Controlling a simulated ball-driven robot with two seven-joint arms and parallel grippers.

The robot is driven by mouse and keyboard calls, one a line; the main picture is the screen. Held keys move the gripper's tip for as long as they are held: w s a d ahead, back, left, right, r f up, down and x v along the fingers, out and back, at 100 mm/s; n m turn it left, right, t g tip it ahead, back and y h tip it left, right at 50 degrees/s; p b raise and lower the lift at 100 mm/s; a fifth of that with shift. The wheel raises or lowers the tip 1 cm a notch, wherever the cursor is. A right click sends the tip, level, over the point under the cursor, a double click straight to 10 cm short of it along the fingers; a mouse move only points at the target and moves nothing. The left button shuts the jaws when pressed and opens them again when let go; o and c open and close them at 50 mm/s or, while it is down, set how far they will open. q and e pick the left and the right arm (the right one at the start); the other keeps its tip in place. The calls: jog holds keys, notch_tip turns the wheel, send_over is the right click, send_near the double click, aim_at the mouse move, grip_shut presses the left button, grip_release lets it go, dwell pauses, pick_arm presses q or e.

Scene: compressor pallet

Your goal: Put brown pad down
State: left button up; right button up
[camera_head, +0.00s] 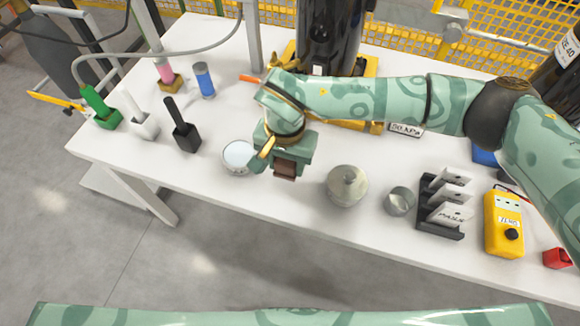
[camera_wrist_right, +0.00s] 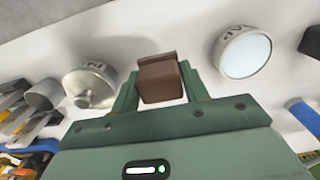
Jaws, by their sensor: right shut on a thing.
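The brown pad (camera_head: 286,169) is held in my right gripper (camera_head: 284,166) over the white table, near its front edge. In the right wrist view the brown pad (camera_wrist_right: 160,80) sits between the two green fingers, and the gripper (camera_wrist_right: 158,88) is shut on it. It lies between a round white-topped dish (camera_head: 239,154) on the left and a lidded metal pot (camera_head: 346,185) on the right in the head view. Whether the pad touches the table is hard to tell. My left gripper is not in view.
The white table (camera_head: 130,146) also holds a small metal cup (camera_head: 400,200), a black rack of plates (camera_head: 440,218) and a yellow device (camera_head: 503,223) at right. Several handled tools, including a black one (camera_head: 185,137), and a blue cylinder (camera_head: 204,80) stand at left. A black cylinder (camera_head: 328,38) stands behind.

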jog(key=w+f, duration=0.2)
jog(key=shift+d+f+b, duration=0.3)
jog(key=shift+f+b, duration=0.05)
jog(key=shift+b, duration=0.05)
jog(key=f, duration=0.1)
jog(key=f+b, duration=0.1)
jog(key=f, duration=0.1)
jog(key=shift+w+d+f, duration=0.1)
jog(key=shift+w+f, duration=0.2)
jog(key=shift+w, duration=0.05)
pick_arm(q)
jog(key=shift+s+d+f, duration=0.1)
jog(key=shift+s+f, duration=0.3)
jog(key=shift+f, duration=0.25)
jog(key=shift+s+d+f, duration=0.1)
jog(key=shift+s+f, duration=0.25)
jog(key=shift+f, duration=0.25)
pick_arm(e)
jog(key=shift+r, duration=0.1)
jog(key=shift+s, duration=0.1)
jog(key=o, duration=1)
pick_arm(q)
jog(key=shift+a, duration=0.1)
